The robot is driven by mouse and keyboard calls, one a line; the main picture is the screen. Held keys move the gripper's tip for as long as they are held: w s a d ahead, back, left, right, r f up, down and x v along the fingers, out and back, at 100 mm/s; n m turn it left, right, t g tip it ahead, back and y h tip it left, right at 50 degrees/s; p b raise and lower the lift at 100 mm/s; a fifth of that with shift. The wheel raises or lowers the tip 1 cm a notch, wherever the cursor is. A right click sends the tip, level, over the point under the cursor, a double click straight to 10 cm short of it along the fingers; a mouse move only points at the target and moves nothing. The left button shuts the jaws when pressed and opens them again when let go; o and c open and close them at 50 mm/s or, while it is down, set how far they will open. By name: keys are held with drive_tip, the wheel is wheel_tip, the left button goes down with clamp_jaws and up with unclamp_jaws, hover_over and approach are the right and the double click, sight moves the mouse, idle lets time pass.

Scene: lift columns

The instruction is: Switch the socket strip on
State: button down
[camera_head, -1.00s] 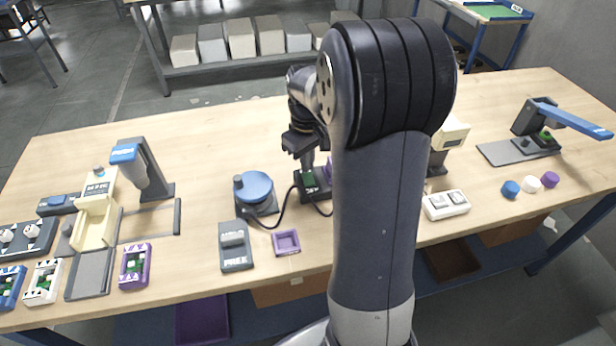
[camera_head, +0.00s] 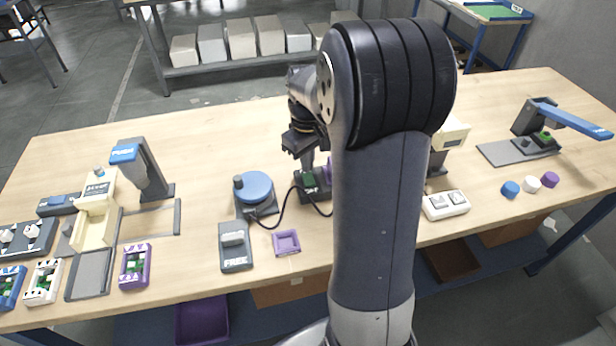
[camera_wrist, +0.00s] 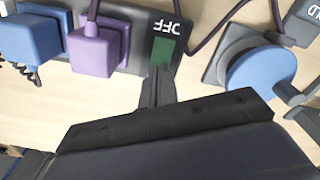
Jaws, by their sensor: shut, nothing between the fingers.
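The socket strip (camera_wrist: 140,60) is a dark bar on the bench, with a blue plug (camera_wrist: 35,38) and a purple plug (camera_wrist: 98,45) in it in the wrist view. Its dark green switch (camera_wrist: 163,50) is at the end beside the word OFF. In the head view the strip (camera_head: 318,192) is partly hidden by my arm. My gripper (camera_wrist: 158,76) is shut and empty, its fingertips at the near edge of the green switch. I cannot tell whether they touch it. In the head view my gripper (camera_head: 307,168) points down over the strip.
A blue round knob device (camera_head: 256,188) stands left of the strip, with a dark cable between them. A grey block marked FREE (camera_head: 235,258) and a purple tray (camera_head: 287,242) lie nearer the front edge. A white two-button box (camera_head: 445,205) is to the right.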

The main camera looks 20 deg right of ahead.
drive_tip(key=shift+f+b, duration=0.65)
drive_tip(key=shift+f, duration=0.35)
idle(0.8)
drive_tip(key=shift+r, duration=0.1)
wheel_tip(320, 180, up, 7)
drive_tip(key=p, duration=0.6)
idle(0.4)
wheel_tip(320, 180, down, 7)
drive_tip(key=b, duration=0.6)
